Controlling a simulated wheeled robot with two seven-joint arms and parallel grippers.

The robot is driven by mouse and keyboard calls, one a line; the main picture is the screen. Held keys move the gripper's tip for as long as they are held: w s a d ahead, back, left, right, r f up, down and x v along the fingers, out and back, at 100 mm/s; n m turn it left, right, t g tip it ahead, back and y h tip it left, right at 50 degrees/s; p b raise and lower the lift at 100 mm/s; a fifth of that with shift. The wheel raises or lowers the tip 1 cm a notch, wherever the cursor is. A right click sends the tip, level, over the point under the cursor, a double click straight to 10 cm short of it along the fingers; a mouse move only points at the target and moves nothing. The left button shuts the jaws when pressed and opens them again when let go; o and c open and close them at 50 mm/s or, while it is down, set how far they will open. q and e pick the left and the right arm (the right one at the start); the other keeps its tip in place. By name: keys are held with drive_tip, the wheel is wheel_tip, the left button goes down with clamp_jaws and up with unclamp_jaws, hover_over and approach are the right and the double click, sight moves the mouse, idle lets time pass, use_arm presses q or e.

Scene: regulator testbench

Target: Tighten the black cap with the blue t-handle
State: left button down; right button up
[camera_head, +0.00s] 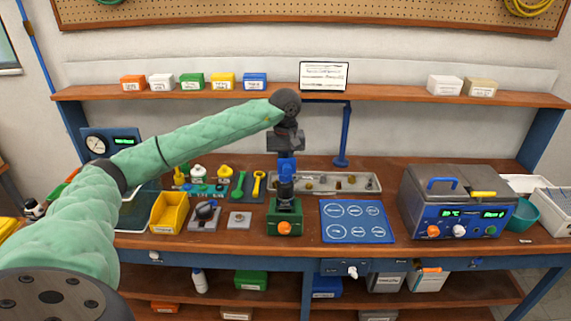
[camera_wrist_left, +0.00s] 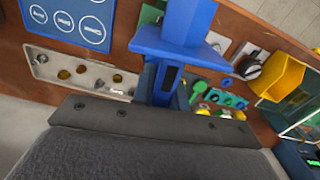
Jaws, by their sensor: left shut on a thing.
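My left gripper (camera_head: 287,155) is above the green vise (camera_head: 284,222) in the head view, pointing down. It is shut on the blue t-handle (camera_head: 287,168). The t-handle stands about upright over a black part (camera_head: 285,188) in the vise, which looks like the black cap on its regulator body. I cannot tell whether handle and cap are fully engaged. In the left wrist view the blue t-handle (camera_wrist_left: 182,30) fills the top middle, in front of the dark gripper, and hides the cap. My right gripper is not in view.
A blue mat with white circles (camera_head: 357,222) lies right of the vise, a metal parts tray (camera_head: 340,184) behind. A yellow bin (camera_head: 167,212) and small fixtures stand left. A blue-fronted bath unit (camera_head: 457,205) stands right. A shelf (camera_head: 390,94) runs behind the arm.

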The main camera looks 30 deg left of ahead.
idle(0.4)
use_arm(q)
drive_tip(key=shift+b, duration=0.85)
idle(1.2)
drive_tip(key=shift+f+b, duration=0.75)
drive_tip(key=shift+b, duration=0.8)
idle(1.8)
drive_tip(key=shift+m+b, duration=1.3)
drive_tip(key=shift+b, duration=0.3)
idle(0.6)
